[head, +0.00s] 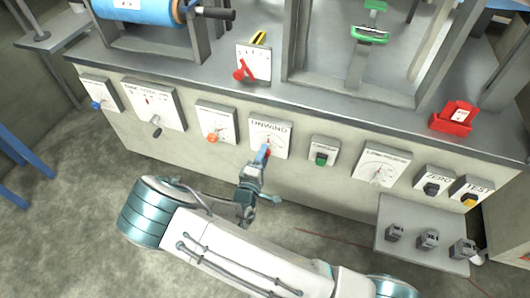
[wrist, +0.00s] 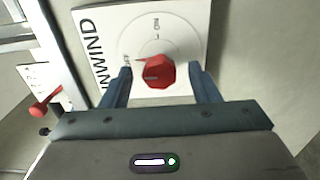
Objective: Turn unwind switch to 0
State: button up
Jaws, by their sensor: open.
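The UNWIND switch is a red knob (wrist: 155,73) on a white plate (wrist: 185,28) in the wrist view. The plate has a ring-shaped scale, with "ON" and what looks like a 1 at the top and a small, hard-to-read label at the left. A small red tip at the knob's upper left points toward that left label. My gripper (wrist: 161,70) is open, with one blue finger on each side of the knob; I cannot tell whether either touches it. In the head view my gripper (head: 263,156) is at the lower part of the UNWIND plate (head: 271,130), mostly hiding the knob.
An orange-knob plate (head: 215,122) is left of UNWIND and a green-button plate (head: 322,151) is right. A gauge with a red lever (head: 240,74) stands above. A grey shelf (head: 400,258) juts out at lower right.

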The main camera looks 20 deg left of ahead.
jog(key=s+a+p, duration=0.1)
jog(key=s, duration=1)
jog(key=shift+s, duration=0.25)
